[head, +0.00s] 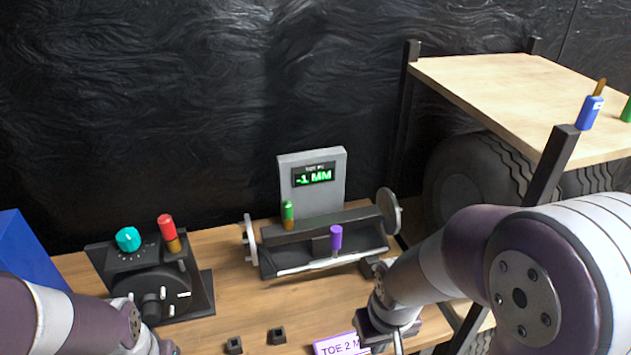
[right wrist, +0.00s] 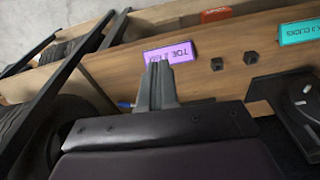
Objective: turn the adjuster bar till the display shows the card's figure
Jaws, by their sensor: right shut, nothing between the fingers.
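The display (head: 314,175) on a grey upright panel reads -1 MM in green. Below it a dark trough-like device (head: 290,262) with a round disc at each end carries a purple handle (head: 336,238) and a green handle (head: 288,212); I cannot tell which part is the adjuster bar. The purple card (head: 332,346) reads TOE 2 M, its end hidden by my right gripper (head: 398,342); the card also shows upside down in the right wrist view (right wrist: 171,51). My right gripper is shut and empty beside the card, apart from the handles. My left arm shows at lower left, its fingers out of view.
A dial box (head: 195,295) with a teal knob and red handle stands left. Two small black blocks (head: 277,335) lie in front. A wooden cart deck (head: 500,80) on dark posts rises at right above tyres. Red (right wrist: 215,14) and teal (right wrist: 300,32) cards show in the wrist view.

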